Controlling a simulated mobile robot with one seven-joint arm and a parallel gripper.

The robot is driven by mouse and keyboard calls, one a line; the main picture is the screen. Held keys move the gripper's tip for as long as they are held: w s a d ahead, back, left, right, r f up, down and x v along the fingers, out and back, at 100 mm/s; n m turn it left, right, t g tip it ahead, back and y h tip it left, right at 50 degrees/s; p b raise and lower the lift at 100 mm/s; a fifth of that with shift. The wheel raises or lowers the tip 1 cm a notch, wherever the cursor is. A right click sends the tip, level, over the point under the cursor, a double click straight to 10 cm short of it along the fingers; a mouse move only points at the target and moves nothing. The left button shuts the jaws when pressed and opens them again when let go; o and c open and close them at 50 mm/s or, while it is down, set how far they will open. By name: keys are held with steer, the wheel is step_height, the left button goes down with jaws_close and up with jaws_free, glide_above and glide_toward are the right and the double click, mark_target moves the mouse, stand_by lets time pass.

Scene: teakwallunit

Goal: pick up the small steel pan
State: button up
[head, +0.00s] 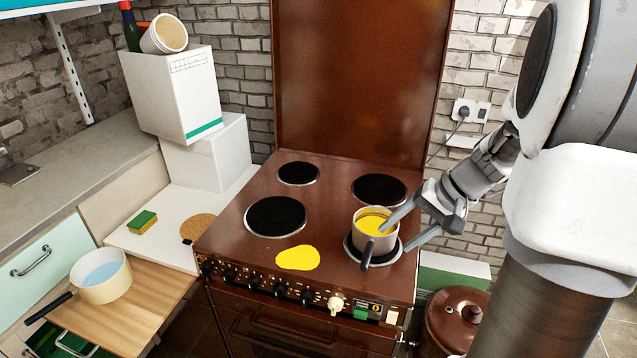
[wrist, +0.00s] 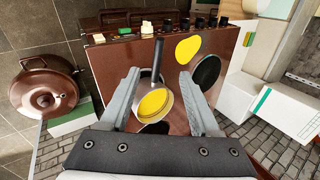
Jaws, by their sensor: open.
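The small steel pan (head: 367,240) stands upright on the front right burner of the brown stove, with yellow contents inside and a dark handle toward the stove's front. It also shows in the wrist view (wrist: 165,113), lying between my two fingers in the picture. My gripper (head: 397,238) is open and comes in from the right. In the head view one finger overlaps the pan's rim and the other is to its right. I cannot tell whether a finger touches the pan. My gripper (wrist: 159,74) holds nothing.
A yellow patch (head: 298,258) lies on the stove (head: 330,215) left of the pan. A cream pan (head: 101,277) of bluish liquid stands on a wooden board (head: 150,295) at left. A brown lidded pot (head: 455,316) is right of the stove. The other burners are bare.

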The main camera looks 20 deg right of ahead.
mark_target(371, 256)
steer(key=shift+m, duration=0.3)
steer(key=x, duration=0.3)
steer(key=d+x, duration=0.1)
steer(key=x, duration=0.3)
steer(key=w+x, duration=0.1)
steer(key=x, duration=0.3)
steer(key=shift+d+f, duration=0.15)
steer(key=shift+d, duration=0.25)
steer(key=shift+a+b+x, duration=0.15)
steer(key=shift+b+x, duration=0.05)
steer(key=shift+x, duration=1.2)
steer(key=shift+a+b+x, duration=0.15)
steer(key=shift+x, duration=1.2)
jaws_close()
steer(key=shift+w+d+r, duration=0.1)
steer(key=shift+r, duration=0.15)
